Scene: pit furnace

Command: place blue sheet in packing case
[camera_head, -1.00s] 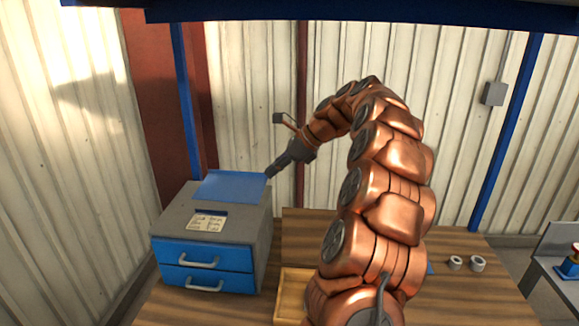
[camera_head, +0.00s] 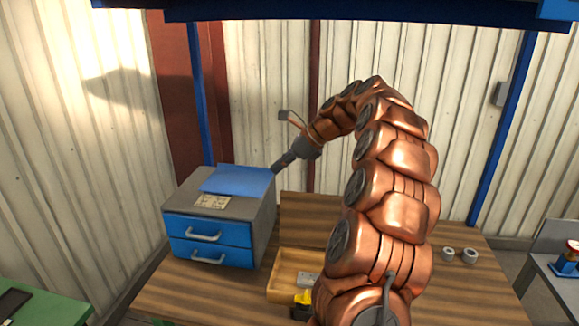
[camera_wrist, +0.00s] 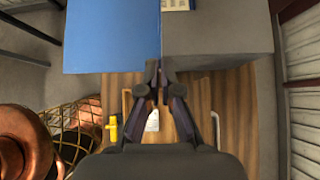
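The blue sheet (camera_head: 238,181) is on top of the grey cabinet with blue drawers, looking slightly raised at its back. In the wrist view the sheet (camera_wrist: 112,36) fills the upper left, its right edge ending between my fingertips. My gripper (camera_head: 275,171) is at the sheet's right edge. In the wrist view my gripper (camera_wrist: 158,72) has its fingertips close together, pinching that edge near a corner. An open shallow wooden box (camera_head: 272,280) stands on the table, partly hidden by my arm; I cannot tell if it is the packing case.
The cabinet (camera_head: 262,225) stands at the table's left, with a paper note (camera_head: 212,202) on top. A yellow item (camera_head: 303,298) and a grey block (camera_head: 308,279) are by or in the wooden box. Two small rings (camera_head: 459,254) lie at right. The striped table (camera_head: 200,295) is otherwise largely bare.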

